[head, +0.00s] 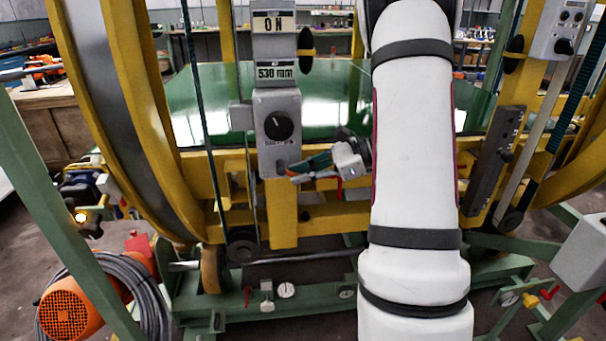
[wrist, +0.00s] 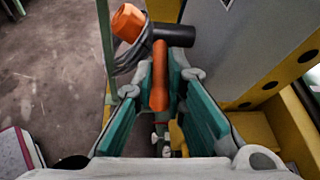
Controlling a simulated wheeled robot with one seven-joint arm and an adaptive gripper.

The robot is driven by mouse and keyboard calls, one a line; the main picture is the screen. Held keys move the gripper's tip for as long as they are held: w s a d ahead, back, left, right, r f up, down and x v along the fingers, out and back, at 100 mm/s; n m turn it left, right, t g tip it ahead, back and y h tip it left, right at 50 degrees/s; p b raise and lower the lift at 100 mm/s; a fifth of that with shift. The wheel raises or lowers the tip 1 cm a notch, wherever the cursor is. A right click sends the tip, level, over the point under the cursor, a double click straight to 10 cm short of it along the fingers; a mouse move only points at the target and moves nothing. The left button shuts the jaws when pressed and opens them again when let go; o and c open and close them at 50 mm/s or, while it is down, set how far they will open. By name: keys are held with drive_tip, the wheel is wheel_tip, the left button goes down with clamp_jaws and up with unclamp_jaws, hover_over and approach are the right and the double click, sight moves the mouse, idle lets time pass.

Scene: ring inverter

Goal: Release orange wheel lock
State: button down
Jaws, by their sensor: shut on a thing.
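In the wrist view, an orange handle (wrist: 159,85), the wheel lock by its colour, stands between the two teal-padded fingers of my gripper (wrist: 161,68). My gripper is shut on this handle. The handle's top end meets a black cylinder (wrist: 172,34) just beyond the fingertips. In the head view, my gripper (head: 298,174) reaches in from the right, in front of the yellow frame and just below the grey control box. The orange handle is too small and covered to make out clearly there.
The grey control box (head: 278,138) carries a black knob, an "ON" sign and a "530 mm" display. A yellow ring (head: 160,150) curves at the left. A green post (head: 60,210) crosses the lower left. An orange motor (head: 66,308) with coiled cable stands on the floor.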

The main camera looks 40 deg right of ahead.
drive_tip(key=shift+r+h+p, duration=0.35)
drive_tip(key=shift+h+p, duration=0.05)
drive_tip(key=shift+p, duration=0.35)
drive_tip(key=shift+d+r+g+h+p, duration=0.1)
drive_tip(key=shift+g+h+p, duration=0.25)
drive_tip(key=shift+p, duration=0.3)
drive_tip(key=c, duration=1.9)
unclamp_jaws()
drive_tip(key=v, duration=1.2)
